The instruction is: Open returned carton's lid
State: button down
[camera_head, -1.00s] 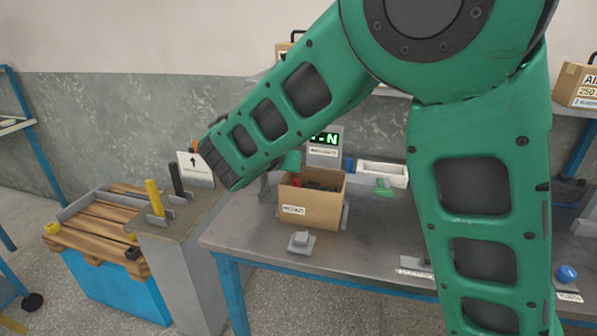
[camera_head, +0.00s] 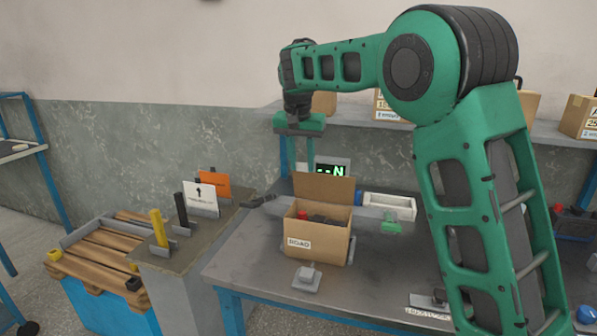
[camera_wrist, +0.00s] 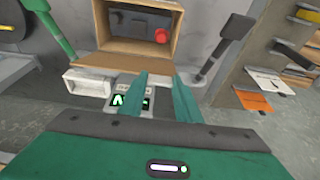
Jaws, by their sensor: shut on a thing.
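The open carton (camera_head: 317,245) stands on the grey table, with a label on its front and dark items and a red one inside. Its lid flap (camera_head: 325,187) stands up at the back edge. My gripper (camera_head: 298,168) points down at the flap's upper left. In the wrist view, my gripper (camera_wrist: 162,80) has its two green fingers at the lid flap (camera_wrist: 120,62) and is shut on it. The exact contact is partly hidden. The carton interior (camera_wrist: 140,28) faces the wrist camera, with the red item in it.
A display (camera_head: 335,170) and a white tray (camera_head: 390,207) are behind and right of the carton. A small grey block (camera_head: 307,277) lies in front. A stand with signs (camera_head: 200,198) and a pallet (camera_head: 100,247) are at the left. The front tabletop is mostly clear.

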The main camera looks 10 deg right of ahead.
jog(key=shift+g+y, duration=0.5)
jog(key=shift+g, duration=0.4)
jog(key=w, duration=0.1)
jog(key=w+d, duration=0.2)
jog(key=w, duration=0.1)
jog(key=shift+d+r, duration=0.1)
jog(key=shift+r, duration=0.15)
jog(key=shift+w, duration=0.1)
jog(key=shift+r, duration=0.1)
jog(key=c, duration=1.3)
grip_release()
jog(key=r, duration=1)
jog(key=shift+s+a+r, duration=0.25)
jog(key=shift+s+a, duration=0.05)
jog(key=shift+s, duration=0.05)
